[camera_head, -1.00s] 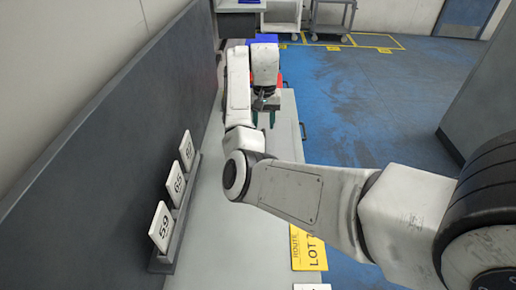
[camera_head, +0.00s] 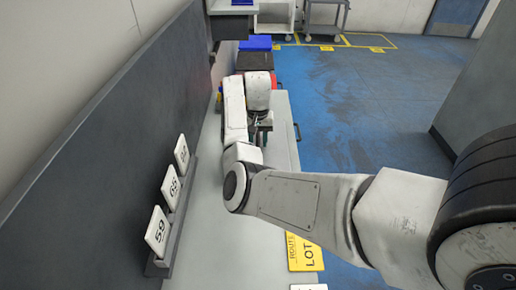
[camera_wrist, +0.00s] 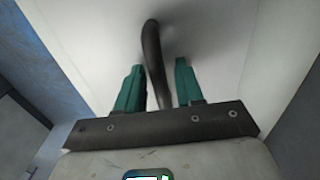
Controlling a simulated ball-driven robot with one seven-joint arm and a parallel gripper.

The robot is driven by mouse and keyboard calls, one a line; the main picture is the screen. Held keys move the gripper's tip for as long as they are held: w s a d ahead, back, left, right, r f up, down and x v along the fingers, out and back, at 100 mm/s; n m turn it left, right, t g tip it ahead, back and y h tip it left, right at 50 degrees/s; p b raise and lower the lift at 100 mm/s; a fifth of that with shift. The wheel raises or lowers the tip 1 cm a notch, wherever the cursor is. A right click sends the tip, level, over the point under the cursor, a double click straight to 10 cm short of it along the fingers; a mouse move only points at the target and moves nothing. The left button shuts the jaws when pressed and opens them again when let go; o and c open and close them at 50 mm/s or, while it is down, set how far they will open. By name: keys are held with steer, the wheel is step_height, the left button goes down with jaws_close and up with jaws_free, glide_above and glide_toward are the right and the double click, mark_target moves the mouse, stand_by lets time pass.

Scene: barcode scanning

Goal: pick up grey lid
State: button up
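I cannot make out a grey lid for certain in either view. My gripper (camera_head: 262,138) is over the long light bench top, in the head view partly hidden by my own arm. In the wrist view my gripper (camera_wrist: 160,82) has two green fingers standing apart. A dark curved rod-like thing (camera_wrist: 152,55) shows between them, closer to the left finger, with a gap to the right finger. I cannot tell whether it belongs to the lid. A broad pale surface (camera_wrist: 225,40) fills the view beyond the fingers.
A grey panel (camera_head: 90,140) runs along the bench's left side, with number cards (camera_head: 158,231) in a rack before it. A yellow lot sign (camera_head: 305,252) is at the right edge. A dark box (camera_head: 255,61) and a blue box (camera_head: 257,42) stand beyond my arm.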

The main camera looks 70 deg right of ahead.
jaws_close()
steer(key=shift+r, duration=0.15)
